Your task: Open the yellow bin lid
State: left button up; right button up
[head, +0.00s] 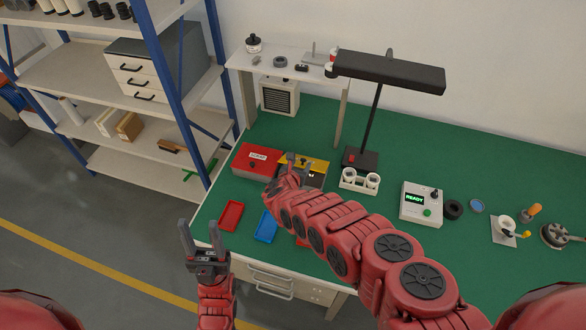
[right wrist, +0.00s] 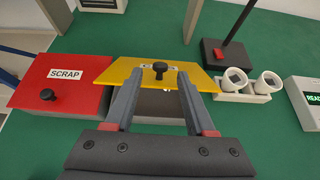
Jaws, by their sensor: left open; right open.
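The yellow bin lid (head: 316,163) is at the back left of the green bench, beside the red bin. In the right wrist view the yellow lid (right wrist: 120,76) has a black knob (right wrist: 160,70) near its middle and a grey bin body below it. I cannot tell whether the lid is slightly raised. My right gripper (head: 298,159) is open, with its fingers (right wrist: 159,75) on either side of the knob, not visibly gripping it. My right forearm hides part of the bin in the head view. My left gripper (head: 199,238) is open and empty, in front of the bench's left edge.
The red SCRAP bin (right wrist: 62,82) stands close on the left. A white holder with two cups (head: 360,180) and a black lamp base (head: 359,160) stand right of the yellow bin. Red (head: 231,215) and blue (head: 266,227) trays lie in front. A READY device (head: 421,205) is further right.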

jog(key=v, duration=0.9)
jog(key=shift+s+r, duration=0.2)
jog(key=shift+r, duration=0.1)
